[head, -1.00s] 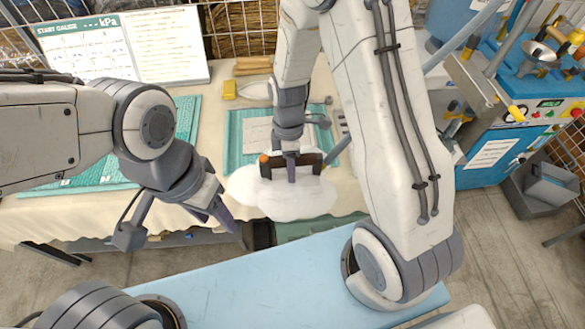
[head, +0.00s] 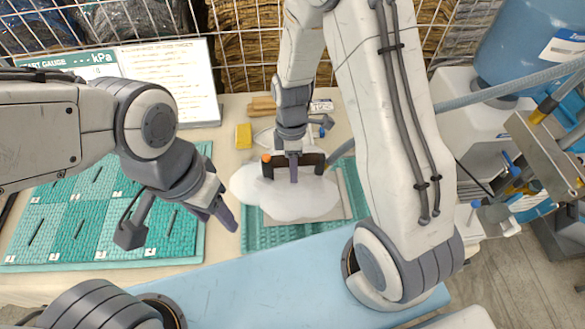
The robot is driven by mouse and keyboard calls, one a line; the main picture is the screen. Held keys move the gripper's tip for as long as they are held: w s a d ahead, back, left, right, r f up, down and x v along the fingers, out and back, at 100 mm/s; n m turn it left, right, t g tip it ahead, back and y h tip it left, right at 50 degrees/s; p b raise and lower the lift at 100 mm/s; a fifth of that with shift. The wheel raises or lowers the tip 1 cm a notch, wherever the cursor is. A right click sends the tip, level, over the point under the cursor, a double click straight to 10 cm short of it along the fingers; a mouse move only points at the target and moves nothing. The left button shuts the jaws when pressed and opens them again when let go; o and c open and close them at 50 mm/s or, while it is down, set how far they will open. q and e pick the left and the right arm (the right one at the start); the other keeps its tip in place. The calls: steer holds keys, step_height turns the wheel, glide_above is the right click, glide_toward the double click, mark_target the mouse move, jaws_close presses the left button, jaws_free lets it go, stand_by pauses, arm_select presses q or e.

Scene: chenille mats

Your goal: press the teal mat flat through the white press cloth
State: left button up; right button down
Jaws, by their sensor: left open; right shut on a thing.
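The teal mat (head: 254,237) lies on the table, with the off-white press cloth (head: 346,200) on top. Their middle is hidden. My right gripper (head: 293,172) is shut on the dark handle of an iron-like tool (head: 312,160) with an orange knob. A white steam-like cloud (head: 290,197) surrounds the tool's base, over the cloth in the picture. I cannot tell whether the base touches the cloth. My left gripper (head: 178,226) is open and empty, in front of the large teal mats at left.
Teal mats with dark slots and white tags (head: 95,225) cover the left of the table. A yellow block (head: 243,136) and wooden sticks (head: 262,107) lie behind. A chart board (head: 172,85) stands at the back left. Machinery with a blue tank (head: 530,45) is at right.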

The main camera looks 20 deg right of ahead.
steer(key=shift+w+f, duration=0.15)
steer(key=shift+f+b, duration=2.5)
steer(key=shift+f, duration=0.3)
steer(key=shift+f+b, duration=1.15)
steer(key=shift+f, duration=0.3)
steer(key=shift+d, duration=0.2)
steer(key=shift+s+d, duration=0.15)
steer(key=shift+d, duration=0.4)
steer(key=shift+s+d, duration=0.15)
steer(key=shift+d, duration=0.35)
steer(key=shift+d, duration=0.1)
steer(key=shift+s+d+f, duration=0.1)
steer(key=shift+s+d, duration=0.05)
steer(key=shift+d, duration=0.4)
steer(key=shift+s+d+f, duration=0.1)
steer(key=shift+s+d, duration=0.05)
steer(key=shift+d, duration=0.4)
steer(key=shift+d, duration=0.15)
